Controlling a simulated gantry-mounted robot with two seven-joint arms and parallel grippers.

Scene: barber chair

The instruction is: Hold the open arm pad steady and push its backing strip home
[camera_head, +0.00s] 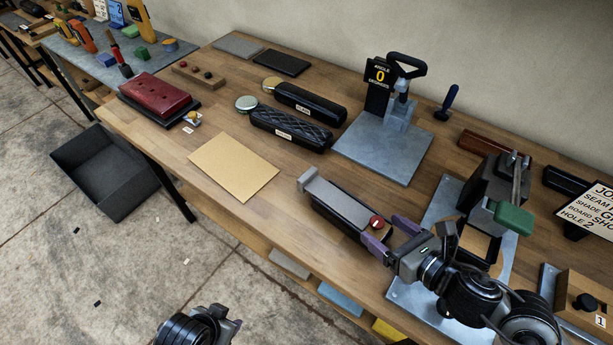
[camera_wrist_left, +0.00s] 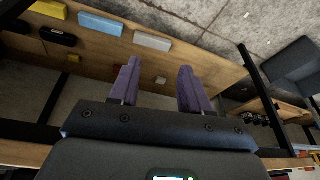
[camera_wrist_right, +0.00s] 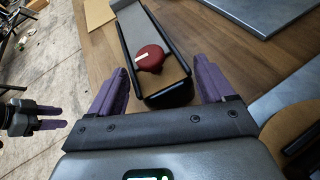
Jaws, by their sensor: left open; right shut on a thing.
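The open arm pad (camera_head: 355,221) lies on the bench near its front edge, a long black tray shape. A grey strip (camera_head: 340,203), seemingly the backing strip, runs along it, with an upturned block at its far left end. Near the right end sits a round red knob (camera_head: 376,222) with a pale mark; a bare brown part (camera_wrist_right: 170,82) shows there in the right wrist view. My right gripper (camera_head: 387,233) is shut across this right end, a finger on each side. My left gripper (camera_wrist_left: 157,68) is open and empty, off the bench's front edge, far from the pad.
A tan sheet (camera_head: 235,165) lies left of the pad. Two closed black pads (camera_head: 290,128) and a steel press stand (camera_head: 385,145) are behind it. A lever tool with a green handle (camera_head: 513,218) stands close to my right arm. A dark bin (camera_head: 105,170) is on the floor.

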